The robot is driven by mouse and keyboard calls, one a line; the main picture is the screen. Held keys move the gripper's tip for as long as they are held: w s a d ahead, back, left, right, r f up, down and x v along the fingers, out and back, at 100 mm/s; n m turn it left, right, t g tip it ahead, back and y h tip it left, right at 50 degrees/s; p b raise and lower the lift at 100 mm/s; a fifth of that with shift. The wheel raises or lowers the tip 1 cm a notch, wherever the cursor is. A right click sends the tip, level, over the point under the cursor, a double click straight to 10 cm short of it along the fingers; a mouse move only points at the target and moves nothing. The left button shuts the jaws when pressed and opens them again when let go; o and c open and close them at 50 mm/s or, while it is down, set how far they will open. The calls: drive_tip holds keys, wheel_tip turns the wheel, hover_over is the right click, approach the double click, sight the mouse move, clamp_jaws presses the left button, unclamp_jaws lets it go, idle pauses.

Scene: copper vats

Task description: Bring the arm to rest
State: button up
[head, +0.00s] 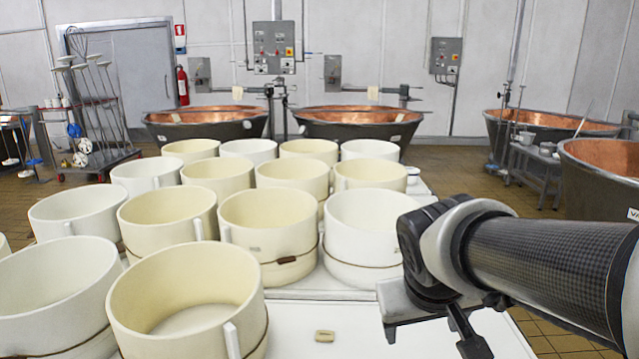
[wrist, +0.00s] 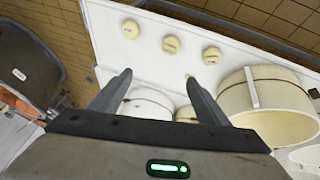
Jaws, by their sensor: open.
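My arm comes in from the right in the head view, and my gripper (head: 466,335) hangs at its end, over the right part of the white table (head: 345,345). Cream and white round moulds (head: 185,300) stand in rows to the left of my gripper. A white mould (head: 365,225) stands just beyond the wrist, partly hidden by it.
A small tan piece (head: 324,336) lies on the table. Several such pieces (wrist: 171,44) show in the wrist view. Copper vats (head: 360,120) stand behind, another vat (head: 605,175) at right. A tool rack (head: 95,110) is at back left. Tiled floor is open right of the table.

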drive_tip(key=s+a+r+y, duration=0.2)
drive_tip(key=s+r, duration=0.1)
drive_tip(key=s, duration=0.6)
wheel_tip(320, 180, up, 17)
drive_tip(key=p, duration=1.7)
drive_tip(key=shift+m, duration=0.4)
drive_tip(key=shift+w+d, duration=0.1)
